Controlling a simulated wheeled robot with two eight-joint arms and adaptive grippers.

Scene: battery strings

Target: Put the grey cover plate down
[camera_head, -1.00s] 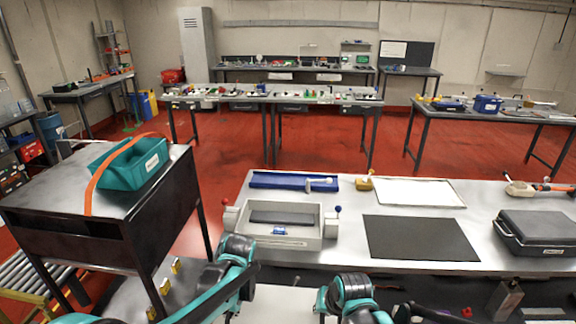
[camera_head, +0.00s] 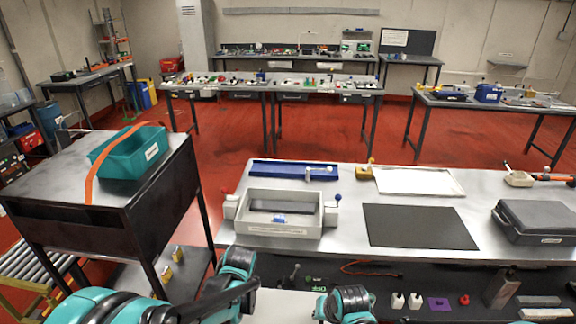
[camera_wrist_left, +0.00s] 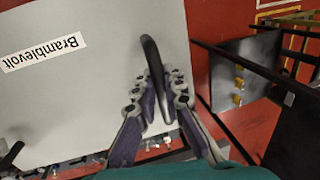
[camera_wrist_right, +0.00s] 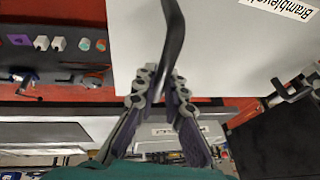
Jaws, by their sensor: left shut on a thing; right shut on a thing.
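The grey cover plate (camera_wrist_left: 90,100) is a flat pale sheet with a "Bramblevolt" label. It also shows in the right wrist view (camera_wrist_right: 225,50). In the head view a pale strip of it (camera_head: 275,305) shows at the bottom edge between my arms. My left gripper (camera_wrist_left: 157,95) is shut on one black handle (camera_wrist_left: 152,60) of the plate. My right gripper (camera_wrist_right: 163,85) is shut on the other black handle (camera_wrist_right: 174,35). The plate is held in front of the bench, above the floor. Both grippers are hidden in the head view.
The steel bench (camera_head: 350,205) carries a light grey open tray (camera_head: 280,232), a black mat (camera_head: 418,226), a blue tray (camera_head: 270,171), a white board (camera_head: 418,181) and a dark case (camera_head: 540,219). A dark cart (camera_head: 90,215) with a teal bin (camera_head: 130,155) stands left.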

